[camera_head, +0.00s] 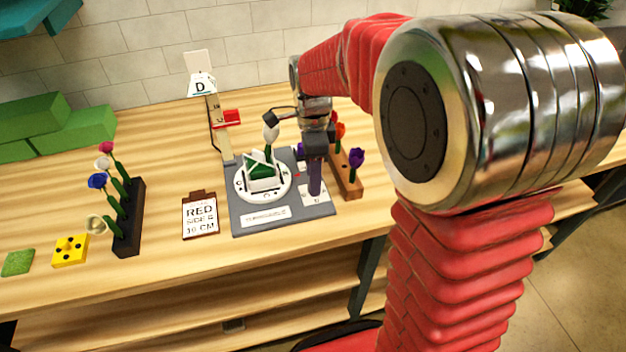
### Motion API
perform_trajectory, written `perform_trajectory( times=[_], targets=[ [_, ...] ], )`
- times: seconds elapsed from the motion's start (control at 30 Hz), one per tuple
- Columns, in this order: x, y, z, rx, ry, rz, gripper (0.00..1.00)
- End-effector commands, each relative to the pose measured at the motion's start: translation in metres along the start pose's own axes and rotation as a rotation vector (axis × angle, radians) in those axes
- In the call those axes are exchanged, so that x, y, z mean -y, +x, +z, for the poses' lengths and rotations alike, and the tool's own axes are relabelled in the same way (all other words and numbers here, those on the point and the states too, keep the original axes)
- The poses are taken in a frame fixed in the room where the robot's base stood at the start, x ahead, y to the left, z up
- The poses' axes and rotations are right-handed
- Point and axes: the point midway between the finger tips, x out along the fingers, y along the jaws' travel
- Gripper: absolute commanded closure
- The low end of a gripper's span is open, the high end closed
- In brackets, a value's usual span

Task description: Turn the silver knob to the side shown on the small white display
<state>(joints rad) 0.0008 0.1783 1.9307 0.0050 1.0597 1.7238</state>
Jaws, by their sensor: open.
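A grey board (243,222) carries a round white dial (278,192) with letters around its rim. A white and green block-like holder (262,176) stands on the dial, and a white flower (270,135) shows above it. I cannot make out a silver knob; it may be hidden by my gripper. My gripper (315,186) is open and points down over the right part of the board, beside a small white plate (314,195) with a letter on it, too small to read surely. Contact cannot be told. A white sign reading D (200,84) stands at the back.
A dark flower rack (127,245) stands left, a wooden flower rack (350,187) close right of my gripper. A yellow block (70,250) and green bricks (75,130) lie left. The front middle-left table is clear.

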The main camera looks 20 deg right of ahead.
Motion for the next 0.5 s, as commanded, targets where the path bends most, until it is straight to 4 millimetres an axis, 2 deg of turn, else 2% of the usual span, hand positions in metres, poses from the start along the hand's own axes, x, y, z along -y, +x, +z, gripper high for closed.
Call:
perform_trajectory(
  times=[0.1,0.2,0.5],
  targets=[
    [0.0,0.013,0.0,0.0,0.0,0.002,0.57],
    [0.0,0.018,0.0,0.0,0.0,0.002,0.57],
    [0.0,0.02,0.0,0.0,0.0,0.001,0.57]
  ],
)
